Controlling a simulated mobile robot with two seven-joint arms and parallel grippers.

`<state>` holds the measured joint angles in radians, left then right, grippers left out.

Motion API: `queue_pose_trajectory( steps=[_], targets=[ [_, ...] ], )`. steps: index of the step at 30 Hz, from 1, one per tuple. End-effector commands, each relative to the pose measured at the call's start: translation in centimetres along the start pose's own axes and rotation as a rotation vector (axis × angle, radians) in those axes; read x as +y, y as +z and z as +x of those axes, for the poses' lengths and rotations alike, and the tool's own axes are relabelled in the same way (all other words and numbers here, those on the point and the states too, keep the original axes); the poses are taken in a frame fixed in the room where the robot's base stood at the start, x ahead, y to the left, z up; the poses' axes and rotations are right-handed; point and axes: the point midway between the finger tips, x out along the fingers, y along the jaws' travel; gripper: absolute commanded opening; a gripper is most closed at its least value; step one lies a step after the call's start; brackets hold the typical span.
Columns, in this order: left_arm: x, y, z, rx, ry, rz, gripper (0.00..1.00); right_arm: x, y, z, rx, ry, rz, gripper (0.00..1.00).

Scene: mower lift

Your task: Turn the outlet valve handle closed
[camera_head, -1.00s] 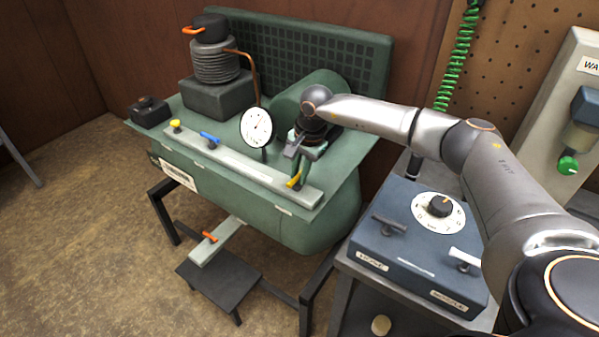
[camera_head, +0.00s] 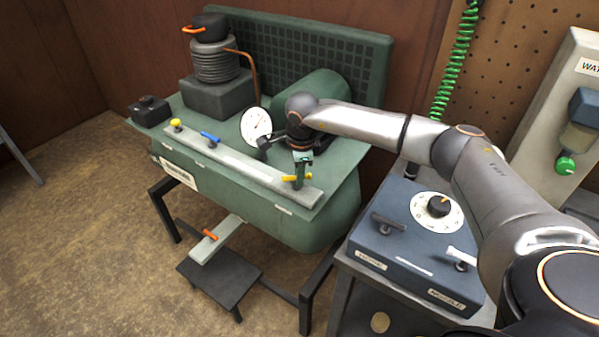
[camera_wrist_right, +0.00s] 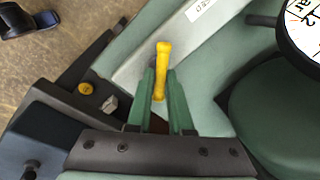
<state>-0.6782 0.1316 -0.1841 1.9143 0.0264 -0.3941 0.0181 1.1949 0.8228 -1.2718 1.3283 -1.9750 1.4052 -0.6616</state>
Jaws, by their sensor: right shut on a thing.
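A yellow valve handle (camera_head: 289,178) sits at the right end of the pale green manifold bar (camera_head: 250,169) on the front of the green compressor bench. It lies nearly level in the head view, at an angle to the bar. My right gripper (camera_head: 301,172) is over it with its green fingers pointing down, shut on the handle. In the right wrist view the yellow handle (camera_wrist_right: 163,68) sticks out from between the fingers (camera_wrist_right: 161,100), and its near part is hidden by them. My left gripper is not in view.
A round white gauge (camera_head: 256,126) stands close left of my right gripper. A blue handle (camera_head: 209,137) and a yellow knob (camera_head: 175,123) are farther left on the bar. A blue control box (camera_head: 405,250) stands to the right.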

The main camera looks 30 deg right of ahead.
Motion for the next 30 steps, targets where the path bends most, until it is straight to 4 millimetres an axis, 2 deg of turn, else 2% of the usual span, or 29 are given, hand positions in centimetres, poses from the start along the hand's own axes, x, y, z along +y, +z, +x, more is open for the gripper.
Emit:
queue_pose_trajectory(
  steps=[18,30],
  targets=[
    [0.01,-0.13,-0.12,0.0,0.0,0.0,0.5,0.19,0.31,-0.08,0.109,-0.001,0.544,0.0],
    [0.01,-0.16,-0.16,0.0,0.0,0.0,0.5,0.22,0.44,-0.1,0.144,-0.001,0.729,0.0]
  ],
)
